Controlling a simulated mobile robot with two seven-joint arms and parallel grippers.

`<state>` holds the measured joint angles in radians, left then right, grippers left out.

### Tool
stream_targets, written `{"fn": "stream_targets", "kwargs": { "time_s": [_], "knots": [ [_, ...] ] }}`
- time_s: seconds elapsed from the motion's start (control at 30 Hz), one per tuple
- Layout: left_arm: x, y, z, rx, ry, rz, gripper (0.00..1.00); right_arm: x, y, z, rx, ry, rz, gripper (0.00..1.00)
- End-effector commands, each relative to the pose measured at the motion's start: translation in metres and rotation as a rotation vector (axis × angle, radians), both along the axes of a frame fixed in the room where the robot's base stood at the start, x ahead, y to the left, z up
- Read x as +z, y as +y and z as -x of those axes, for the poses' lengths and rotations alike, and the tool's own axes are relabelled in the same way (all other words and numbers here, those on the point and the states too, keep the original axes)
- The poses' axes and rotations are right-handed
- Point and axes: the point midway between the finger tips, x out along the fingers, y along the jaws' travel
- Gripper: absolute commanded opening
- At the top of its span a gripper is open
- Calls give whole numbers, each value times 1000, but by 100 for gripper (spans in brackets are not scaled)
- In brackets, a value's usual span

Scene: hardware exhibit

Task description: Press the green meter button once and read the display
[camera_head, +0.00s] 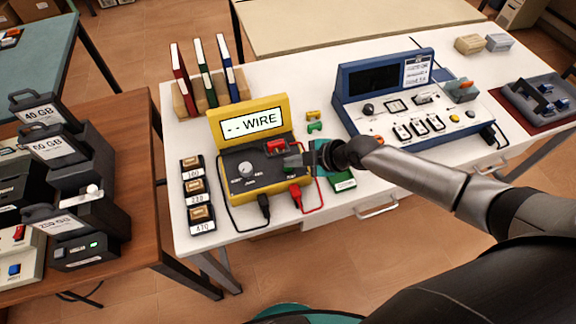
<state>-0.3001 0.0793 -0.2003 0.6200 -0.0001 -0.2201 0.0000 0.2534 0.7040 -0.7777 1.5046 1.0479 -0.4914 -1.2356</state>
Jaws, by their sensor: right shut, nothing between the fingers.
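The yellow meter (240,199) stands on the white table with its display (249,124) tilted up. The display reads "- - WIRE". Its dark panel carries a grey dial (245,169) and a red part (276,147). My right gripper (291,161) is shut and empty, over the right side of the panel. The green button (290,172) shows only in part, just below the fingertips. I cannot tell whether they touch it. A black and a red lead plug into the meter's front. My left gripper is not in view.
Several small labelled blocks (199,205) stand left of the meter. A green box (342,181) and small green and yellow pieces lie to its right. A blue instrument (385,74) stands further right. Folders (204,70) stand behind. A brown table with drives is at left.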

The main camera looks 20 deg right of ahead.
Motion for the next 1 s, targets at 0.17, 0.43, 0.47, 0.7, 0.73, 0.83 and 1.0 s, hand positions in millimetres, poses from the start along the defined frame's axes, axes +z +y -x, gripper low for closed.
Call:
{"fn": "stream_targets", "kwargs": {
  "time_s": [0.17,0.43,0.47,0.7,0.73,0.83,1.0],
  "knots": [
    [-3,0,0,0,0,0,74,-2,0,0,1,0,1,0],
    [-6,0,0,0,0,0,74,-5,0,0,0,1,1,0],
    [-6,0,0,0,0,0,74,-6,0,0,0,1,1,0],
    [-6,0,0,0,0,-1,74,-6,0,0,0,1,1,0],
    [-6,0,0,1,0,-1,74,-6,0,0,0,1,1,0],
    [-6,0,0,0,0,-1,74,-5,0,1,1,2,1,0],
    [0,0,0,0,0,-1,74,2,-1,1,1,2,2,0]
  ]
}}
